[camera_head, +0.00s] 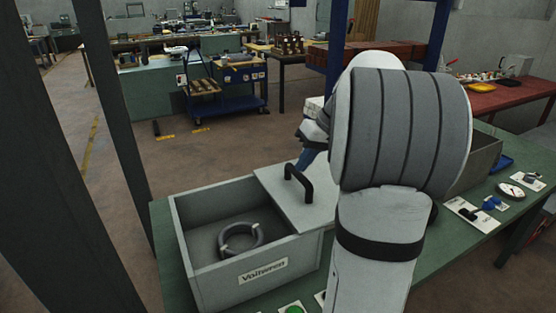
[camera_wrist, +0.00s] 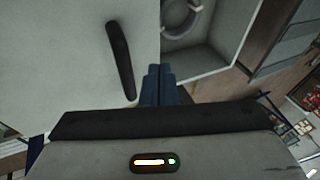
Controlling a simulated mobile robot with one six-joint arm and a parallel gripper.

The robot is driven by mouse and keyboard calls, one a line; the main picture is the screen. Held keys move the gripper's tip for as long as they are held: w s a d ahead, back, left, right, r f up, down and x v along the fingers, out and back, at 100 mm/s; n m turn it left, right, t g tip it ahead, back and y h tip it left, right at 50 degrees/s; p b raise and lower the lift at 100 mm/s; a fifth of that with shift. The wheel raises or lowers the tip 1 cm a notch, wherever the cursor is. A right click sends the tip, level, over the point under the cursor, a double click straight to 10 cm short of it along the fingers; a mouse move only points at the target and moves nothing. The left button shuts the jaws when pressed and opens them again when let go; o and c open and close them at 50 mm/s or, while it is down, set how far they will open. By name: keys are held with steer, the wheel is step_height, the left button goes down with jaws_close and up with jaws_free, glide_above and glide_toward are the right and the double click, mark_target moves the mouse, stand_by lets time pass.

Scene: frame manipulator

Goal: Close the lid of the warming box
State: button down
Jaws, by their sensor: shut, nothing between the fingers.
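A black bar handle (camera_head: 298,184) stands on the lid. A grey ring (camera_head: 240,240) lies inside the open part. In the wrist view, the lid (camera_wrist: 60,60), its handle (camera_wrist: 121,58) and the ring (camera_wrist: 183,22) show. My gripper (camera_wrist: 160,72) has its blue fingers together, empty, by the lid's edge beside the handle. In the head view my arm hides part of the lid, and the fingertips (camera_head: 305,160) show near the handle.
On the green bench (camera_head: 163,235), small parts on white cards (camera_head: 472,212) and a round gauge (camera_head: 511,191) lie at the right. Another grey bin (camera_head: 478,165) stands behind my arm. A dark post (camera_head: 115,110) rises left of the bench.

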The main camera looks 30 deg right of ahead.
steer(key=w+d+n+t+y, duration=0.1)
steer(key=d+t+y, duration=0.1)
steer(key=d, duration=1.3)
steer(key=p, duration=0.1)
glide_above(319, 184)
step_height(319, 184, down, 8)
steer(key=shift+d, duration=0.1)
steer(key=shift+a+r+p, duration=0.2)
steer(key=shift+a+p, duration=0.05)
steer(key=shift+a, duration=0.35)
steer(key=shift+a+r+p, duration=0.2)
steer(key=shift+a, duration=0.95)
steer(key=shift+s+f, duration=0.1)
